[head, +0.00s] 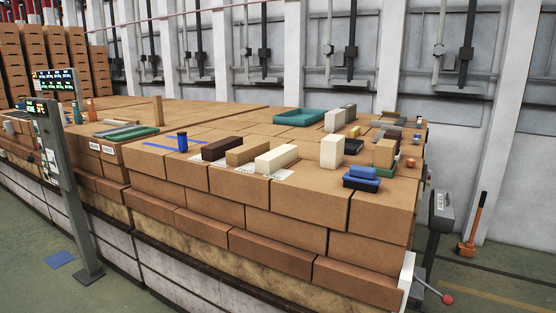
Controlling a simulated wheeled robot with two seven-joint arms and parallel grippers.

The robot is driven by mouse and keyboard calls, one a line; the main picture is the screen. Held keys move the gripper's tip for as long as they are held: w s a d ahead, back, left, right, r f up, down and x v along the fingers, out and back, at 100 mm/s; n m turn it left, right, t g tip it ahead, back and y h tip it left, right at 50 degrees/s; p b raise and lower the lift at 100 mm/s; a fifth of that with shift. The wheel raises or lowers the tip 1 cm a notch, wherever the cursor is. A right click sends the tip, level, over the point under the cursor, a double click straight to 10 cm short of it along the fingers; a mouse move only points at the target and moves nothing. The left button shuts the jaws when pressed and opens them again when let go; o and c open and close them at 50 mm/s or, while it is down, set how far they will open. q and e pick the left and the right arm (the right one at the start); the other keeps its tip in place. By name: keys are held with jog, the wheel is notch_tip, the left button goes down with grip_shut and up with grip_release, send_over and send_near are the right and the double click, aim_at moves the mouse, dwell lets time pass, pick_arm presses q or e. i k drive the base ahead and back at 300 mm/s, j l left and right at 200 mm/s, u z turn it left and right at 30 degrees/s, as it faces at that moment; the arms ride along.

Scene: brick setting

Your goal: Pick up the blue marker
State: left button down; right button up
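A small dark blue upright cylinder (182,142) stands on the brick-block top, left of the middle in the head view. It may be the blue marker, but it is too small to tell. A thin blue strip (160,146) lies flat beside it on the same surface. Neither of my grippers is in view, and nothing is seen touching the cylinder.
Dark brown, tan and cream bricks (277,158) lie in a row right of the cylinder. A blue block-like item (362,173) sits near the front right edge. A teal tray (299,117) lies farther back. A post with a display (58,150) stands at left.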

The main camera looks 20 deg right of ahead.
aim_at(182, 138)
jog(key=i+j+z, duration=0.15)
jog(key=i, duration=0.3)
jog(key=i+j+z, duration=0.1)
jog(key=i+j, duration=0.2)
jog(key=i+l, duration=0.05)
jog(key=i, duration=0.05)
